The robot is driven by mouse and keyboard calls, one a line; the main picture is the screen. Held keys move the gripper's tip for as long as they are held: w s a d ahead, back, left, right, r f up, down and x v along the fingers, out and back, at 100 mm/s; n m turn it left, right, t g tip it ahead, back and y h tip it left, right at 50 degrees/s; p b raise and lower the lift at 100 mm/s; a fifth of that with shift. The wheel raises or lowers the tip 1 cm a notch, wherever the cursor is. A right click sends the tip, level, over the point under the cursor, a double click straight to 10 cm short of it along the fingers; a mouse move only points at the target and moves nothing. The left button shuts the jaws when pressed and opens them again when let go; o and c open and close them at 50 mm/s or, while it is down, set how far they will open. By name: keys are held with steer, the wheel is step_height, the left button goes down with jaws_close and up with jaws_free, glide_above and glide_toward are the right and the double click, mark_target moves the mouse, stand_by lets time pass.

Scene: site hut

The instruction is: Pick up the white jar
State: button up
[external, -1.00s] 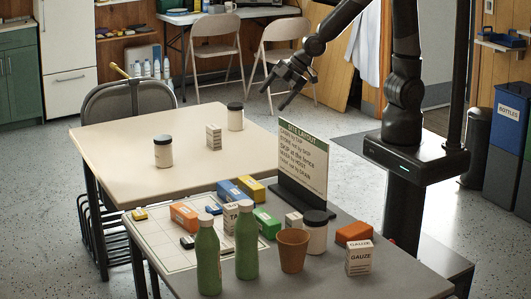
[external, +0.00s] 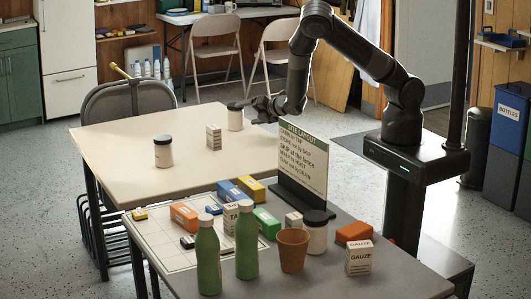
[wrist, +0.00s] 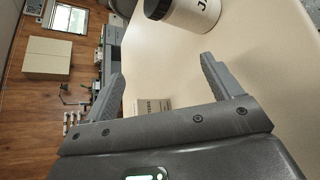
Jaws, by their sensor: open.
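Three white jars with dark lids show in the external view. One white jar (external: 235,120) stands at the far right of the cream table, one (external: 163,153) stands nearer the middle, and one (external: 316,236) stands on the grey table. My gripper (external: 246,106) is open beside the far jar, and a finger overlaps its lid in the picture. In the wrist view a white jar (wrist: 193,13) with lettering lies beyond the fingertips, cut off by the top edge. My open gripper (wrist: 162,80) has nothing in its grasp there; I cannot tell whether it touches the jar.
A small white box (external: 213,137) stands on the cream table (external: 125,145) between the two jars. A sign (external: 303,160) stands upright on the grey table (external: 385,285), with green bottles (external: 246,245), a brown cup (external: 293,250) and several boxes. The cream table's left side is clear.

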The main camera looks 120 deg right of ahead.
mark_target(231, 104)
steer(key=s+d+n, duration=0.1)
steer(key=n, duration=0.1)
steer(key=s+d+n+t+h, duration=0.1)
steer(key=s+d+n, duration=0.1)
steer(key=s+d+f+n+h, duration=0.1)
steer(key=n, duration=0.2)
steer(key=shift+s+d+t, duration=0.2)
steer(key=shift+d+t, duration=0.15)
steer(key=shift+t, duration=0.05)
steer(key=n, duration=0.1)
steer(key=s+n+t, duration=0.1)
steer(key=n, duration=0.1)
steer(key=d+n+t, duration=0.1)
steer(key=n, duration=0.1)
steer(key=shift+s+r, duration=0.1)
steer(key=shift+s, duration=0.1)
steer(key=x, duration=0.5)
steer(key=shift+w+d+r, duration=0.1)
steer(key=shift+w+d, duration=0.1)
steer(key=x, duration=0.5)
steer(key=shift+w, duration=0.1)
steer(key=c, duration=1.6)
